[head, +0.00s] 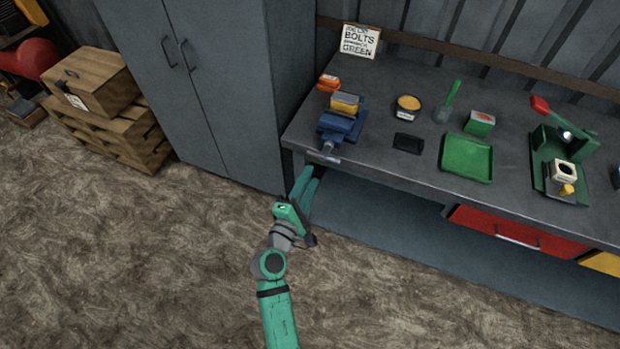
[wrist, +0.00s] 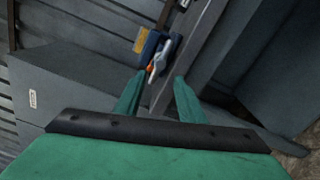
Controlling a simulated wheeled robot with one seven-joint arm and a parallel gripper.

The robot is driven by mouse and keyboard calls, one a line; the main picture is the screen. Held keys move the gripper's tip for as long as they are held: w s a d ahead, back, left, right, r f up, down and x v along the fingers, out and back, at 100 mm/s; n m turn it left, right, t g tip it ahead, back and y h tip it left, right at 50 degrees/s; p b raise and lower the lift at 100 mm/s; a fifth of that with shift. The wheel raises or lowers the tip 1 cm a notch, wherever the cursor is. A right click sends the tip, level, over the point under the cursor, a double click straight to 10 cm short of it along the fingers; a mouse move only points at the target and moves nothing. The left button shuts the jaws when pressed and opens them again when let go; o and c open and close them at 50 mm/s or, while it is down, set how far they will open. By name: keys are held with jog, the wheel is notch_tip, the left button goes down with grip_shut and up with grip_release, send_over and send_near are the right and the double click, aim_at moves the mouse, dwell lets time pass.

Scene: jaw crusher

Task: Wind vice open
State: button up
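The blue vice (head: 340,126) is mounted at the left front corner of the workbench. A yellow block (head: 346,103) sits at its jaws. Its grey handle (head: 326,153) sticks out past the bench's front edge. My gripper (head: 307,172) is below and in front of the handle, just off the bench edge. In the wrist view the two green fingers of my gripper (wrist: 160,82) are spread apart with nothing between them. The vice (wrist: 150,47) and its pale handle (wrist: 160,58) show beyond the fingertips. I cannot tell the exact gap to the handle.
A grey cabinet (head: 215,95) stands close left of the bench. The floor (head: 150,250) before them is clear.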

aim_at(323, 160)
jog(key=w+d+m, duration=0.1)
jog(key=w+m, duration=0.1)
jog(key=w+d+m, duration=0.1)
jog(key=w+m, duration=0.2)
jog(key=w+d+m, duration=0.1)
jog(key=w+m, duration=0.2)
jog(key=shift+w+d, duration=0.15)
jog(key=shift+d, duration=0.15)
dwell(0.6)
